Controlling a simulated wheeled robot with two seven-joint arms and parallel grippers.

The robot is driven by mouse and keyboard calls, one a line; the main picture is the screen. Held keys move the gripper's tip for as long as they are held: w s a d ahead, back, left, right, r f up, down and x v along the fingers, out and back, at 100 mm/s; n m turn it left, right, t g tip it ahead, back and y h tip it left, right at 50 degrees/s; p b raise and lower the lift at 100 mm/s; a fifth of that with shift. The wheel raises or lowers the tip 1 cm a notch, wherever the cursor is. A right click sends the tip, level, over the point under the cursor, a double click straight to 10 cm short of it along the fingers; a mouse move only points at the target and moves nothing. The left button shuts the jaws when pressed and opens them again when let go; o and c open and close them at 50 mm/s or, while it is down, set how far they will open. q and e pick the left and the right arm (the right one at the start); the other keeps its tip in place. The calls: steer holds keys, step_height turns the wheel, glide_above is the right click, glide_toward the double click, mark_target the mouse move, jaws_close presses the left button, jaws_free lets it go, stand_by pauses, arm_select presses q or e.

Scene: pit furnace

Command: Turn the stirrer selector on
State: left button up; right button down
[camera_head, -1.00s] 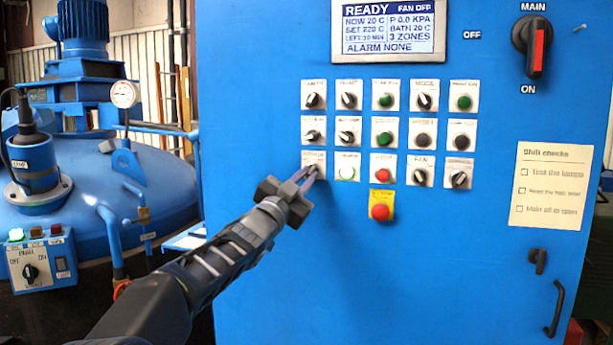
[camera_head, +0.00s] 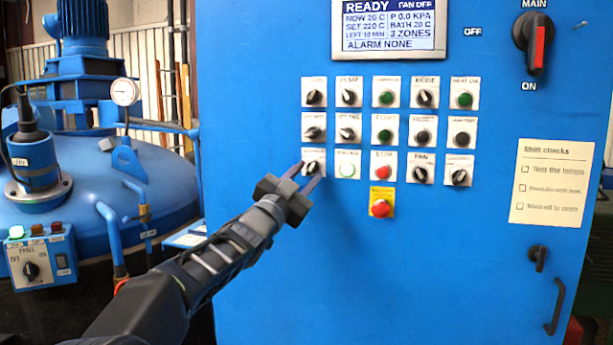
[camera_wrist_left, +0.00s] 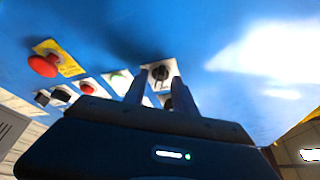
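A black selector knob on a white plate (camera_head: 312,167) sits at the lower left of the switch rows on the blue cabinet. Its label is too blurred to read, so I cannot confirm that it is the stirrer selector. My left gripper (camera_head: 304,176) is in front of it with its two fingers spread and nothing held between them. In the left wrist view, the knob (camera_wrist_left: 160,73) shows just beyond and between the fingertips (camera_wrist_left: 158,84). The knob's pointer looks tilted; its exact setting is unclear. My right gripper is not in view.
A lit green button (camera_head: 347,171) and a red button (camera_head: 382,172) are to the right of the knob. A red emergency button on yellow (camera_head: 380,208) is below. Several more selectors fill the rows above. A blue furnace lid (camera_head: 90,175) stands at left.

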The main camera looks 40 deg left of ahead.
arm_select(q)
steer(key=b+v, duration=0.1)
steer(key=v, duration=0.6)
steer(key=shift+s+b, duration=0.15)
steer(key=shift+b, duration=0.25)
steer(key=shift+f, duration=0.1)
